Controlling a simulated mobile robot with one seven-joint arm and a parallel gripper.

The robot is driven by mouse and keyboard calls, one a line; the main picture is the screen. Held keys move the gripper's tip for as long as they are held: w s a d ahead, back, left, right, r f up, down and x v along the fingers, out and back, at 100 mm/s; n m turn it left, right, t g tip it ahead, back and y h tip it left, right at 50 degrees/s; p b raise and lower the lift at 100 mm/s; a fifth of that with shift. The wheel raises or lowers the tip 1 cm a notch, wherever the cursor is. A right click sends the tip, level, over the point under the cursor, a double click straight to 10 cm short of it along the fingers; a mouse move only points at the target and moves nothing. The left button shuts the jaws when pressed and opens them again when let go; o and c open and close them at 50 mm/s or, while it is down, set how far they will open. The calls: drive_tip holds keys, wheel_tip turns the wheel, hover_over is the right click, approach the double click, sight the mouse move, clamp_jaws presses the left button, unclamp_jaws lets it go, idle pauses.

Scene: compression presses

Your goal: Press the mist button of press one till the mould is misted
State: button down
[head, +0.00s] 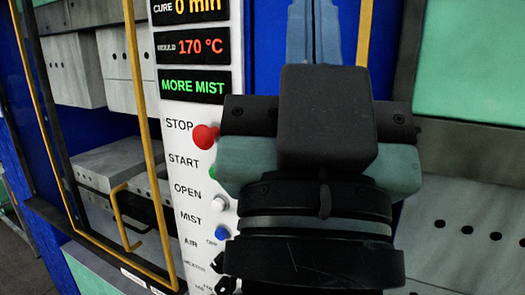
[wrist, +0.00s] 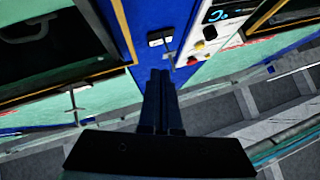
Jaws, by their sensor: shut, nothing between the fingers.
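The control panel (head: 172,105) stands left of centre in the head view; no press number is readable. Its screen (head: 193,86) reads MORE MIST. Below are a red STOP button (head: 203,136), a partly hidden green START button (head: 212,172) and a pale OPEN button (head: 219,202). The blue button (head: 222,232) beside the MIST label (head: 191,219) is partly in view, close to my arm's outline. My gripper (wrist: 160,75) is shut and empty in the wrist view, pointing at a blue surface. It is apart from the MIST button.
A yellow-edged guard frame (head: 150,150) with a yellow handle (head: 128,215) stands left of the panel, with grey blocks (head: 118,165) behind it. Another grey block (head: 470,235) is at right. The wrist view shows a panel (wrist: 228,35) with red and yellow buttons.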

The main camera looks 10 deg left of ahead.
sight(221, 235)
drive_tip(key=w+a+f+m+g+y+p, duration=0.3)
drive_tip(key=w+a+f+m, duration=0.2)
drive_tip(key=f, duration=0.3)
drive_tip(key=w+a+f+m+g+y+p, duration=0.3)
drive_tip(key=w+a+f+m, duration=0.2)
drive_tip(key=f, duration=0.3)
drive_tip(key=s+a+f+m+g+p, duration=0.1)
drive_tip(key=s+a+f+m+g, duration=0.1)
drive_tip(key=f+m, duration=0.3)
drive_tip(key=s+a+f+m+g+y+p, duration=0.1)
drive_tip(key=a+f+m, duration=0.4)
drive_tip(key=f, duration=0.9)
drive_tip(key=s+g+p, duration=0.1)
drive_tip(key=g, duration=0.1)
drive_tip(key=shift+f+m+g+y+p, duration=0.15)
drive_tip(key=shift+m+g+y+p, duration=0.15)
drive_tip(key=shift+m+g, duration=0.1)
drive_tip(key=shift+w, duration=0.1)
drive_tip(key=w+d+b, duration=0.3)
drive_tip(key=w+b, duration=0.1)
drive_tip(key=w, duration=0.4)
drive_tip(key=shift+b, duration=0.35)
